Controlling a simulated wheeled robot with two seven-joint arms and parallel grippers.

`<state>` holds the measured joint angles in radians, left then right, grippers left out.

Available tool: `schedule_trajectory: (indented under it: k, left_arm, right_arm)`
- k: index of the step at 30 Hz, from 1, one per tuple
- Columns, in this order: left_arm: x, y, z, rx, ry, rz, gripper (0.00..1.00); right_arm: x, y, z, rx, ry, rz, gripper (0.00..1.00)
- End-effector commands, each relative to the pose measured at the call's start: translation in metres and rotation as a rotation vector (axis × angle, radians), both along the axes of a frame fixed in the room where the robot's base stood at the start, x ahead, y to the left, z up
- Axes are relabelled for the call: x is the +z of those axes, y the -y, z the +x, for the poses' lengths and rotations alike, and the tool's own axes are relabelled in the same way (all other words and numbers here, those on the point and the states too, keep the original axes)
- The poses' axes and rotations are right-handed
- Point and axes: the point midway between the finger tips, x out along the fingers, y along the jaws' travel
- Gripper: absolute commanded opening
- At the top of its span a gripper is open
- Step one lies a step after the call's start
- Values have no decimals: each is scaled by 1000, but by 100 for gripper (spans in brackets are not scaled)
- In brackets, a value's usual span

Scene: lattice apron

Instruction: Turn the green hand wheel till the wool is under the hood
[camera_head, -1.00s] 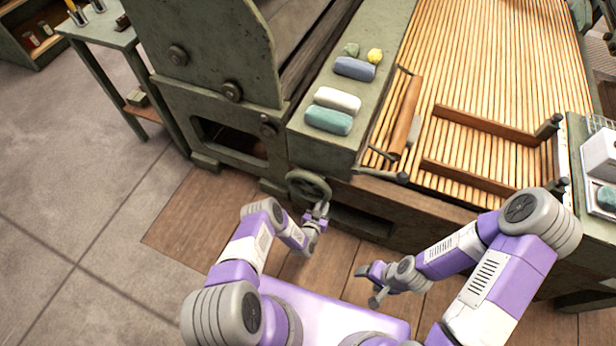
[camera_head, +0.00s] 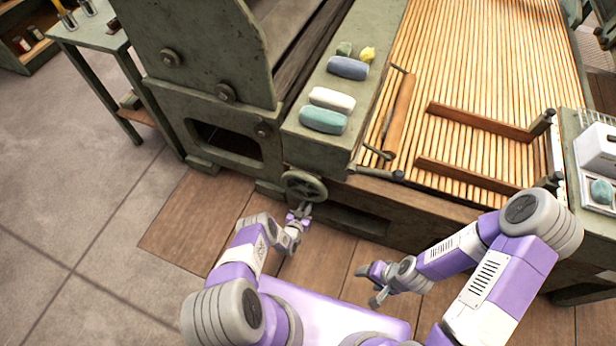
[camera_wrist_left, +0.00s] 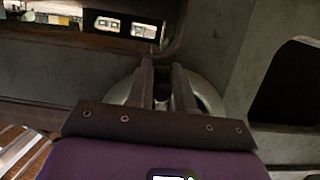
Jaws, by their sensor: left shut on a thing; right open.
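The green hand wheel (camera_head: 304,186) is on the front of the green machine, below the ledge. My left gripper (camera_head: 301,209) is shut at the wheel's lower rim. In the left wrist view its two fingers (camera_wrist_left: 162,88) are close together in front of the wheel (camera_wrist_left: 208,92), hiding its middle; what they grip is mostly hidden. My right gripper (camera_head: 370,285) is open and empty, low and away from the machine. Soft rolls in blue (camera_head: 348,68), white (camera_head: 332,99) and teal (camera_head: 323,120) lie on the ledge. I cannot tell which part is the hood.
The slatted apron (camera_head: 470,90) is bare in view, with wooden rails (camera_head: 470,172) and a wooden roller (camera_head: 398,115) on it. A lever with a dark knob (camera_head: 397,175) juts out right of the wheel. A side table (camera_head: 90,35) stands at left; the floor there is clear.

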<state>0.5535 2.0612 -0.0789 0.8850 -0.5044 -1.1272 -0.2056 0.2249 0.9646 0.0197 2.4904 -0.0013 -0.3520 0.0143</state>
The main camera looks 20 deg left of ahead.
Motion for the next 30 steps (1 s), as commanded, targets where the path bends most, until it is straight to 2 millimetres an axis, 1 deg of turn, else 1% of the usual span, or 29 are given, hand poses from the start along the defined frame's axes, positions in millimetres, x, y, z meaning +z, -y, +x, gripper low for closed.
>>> schedule_trajectory:
  k: [1,2,11,14,18,21,30]
  left_arm:
    - [5,-8,4,11,17,5,0]
    - [5,-9,4,12,18,4,0]
    - [6,-10,6,11,21,4,0]
    - [6,-18,6,13,22,5,0]
    - [6,-36,7,11,22,6,0]
    - [6,-45,7,10,22,3,0]
    - [6,-45,8,7,23,2,0]
  right_arm:
    - [0,0,0,0,0,0,66]
    - [0,0,0,0,0,0,66]
    - [1,0,0,0,0,0,66]
    - [1,0,0,0,0,0,66]
    - [1,0,0,0,0,0,66]
    - [1,0,0,0,0,0,66]
    - [1,0,0,0,0,0,66]
